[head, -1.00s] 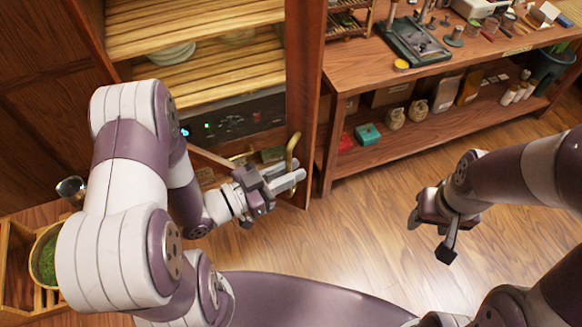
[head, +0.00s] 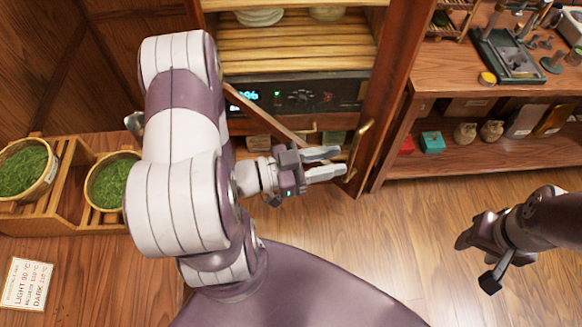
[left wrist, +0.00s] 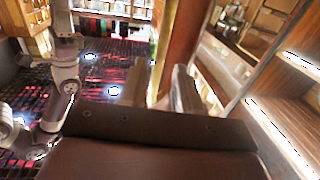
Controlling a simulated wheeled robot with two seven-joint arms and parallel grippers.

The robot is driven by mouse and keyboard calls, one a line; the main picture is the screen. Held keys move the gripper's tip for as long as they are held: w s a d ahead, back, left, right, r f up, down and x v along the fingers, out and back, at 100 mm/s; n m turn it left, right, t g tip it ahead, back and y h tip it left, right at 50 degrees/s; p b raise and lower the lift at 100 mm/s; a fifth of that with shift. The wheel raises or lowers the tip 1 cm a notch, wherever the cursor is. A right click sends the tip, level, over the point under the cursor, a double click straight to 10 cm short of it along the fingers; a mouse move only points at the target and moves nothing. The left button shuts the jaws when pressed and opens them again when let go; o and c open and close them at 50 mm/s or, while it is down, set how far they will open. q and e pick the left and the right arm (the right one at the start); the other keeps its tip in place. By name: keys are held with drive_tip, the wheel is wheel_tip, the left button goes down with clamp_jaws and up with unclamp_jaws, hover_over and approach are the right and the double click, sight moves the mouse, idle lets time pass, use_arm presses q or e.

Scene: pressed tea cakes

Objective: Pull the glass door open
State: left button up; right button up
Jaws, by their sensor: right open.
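The glass door's wooden frame (head: 393,90) stands ajar in the head view, its lower rail slanting out from the cabinet at the left. A brass handle (head: 359,143) is on its right upright. My left gripper (head: 343,162) is just left of the handle's lower end, its two fingers apart. In the left wrist view the left gripper's fingers (left wrist: 172,88) show a gap, with the brass and wood upright beyond; whether they touch the handle is unclear. My right gripper (head: 475,258) is open and empty above the floor at the right.
The cabinet holds slatted shelves (head: 290,45) with pale discs and a lit control panel (head: 310,96). A wooden workbench (head: 455,85) with tools stands right of the door. Bowls of green leaves (head: 110,184) stand at the left. The floor (head: 420,235) before the door is clear.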

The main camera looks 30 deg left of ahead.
use_arm(q)
drive_tip(key=b+v, duration=0.1)
drive_tip(key=v, duration=0.7)
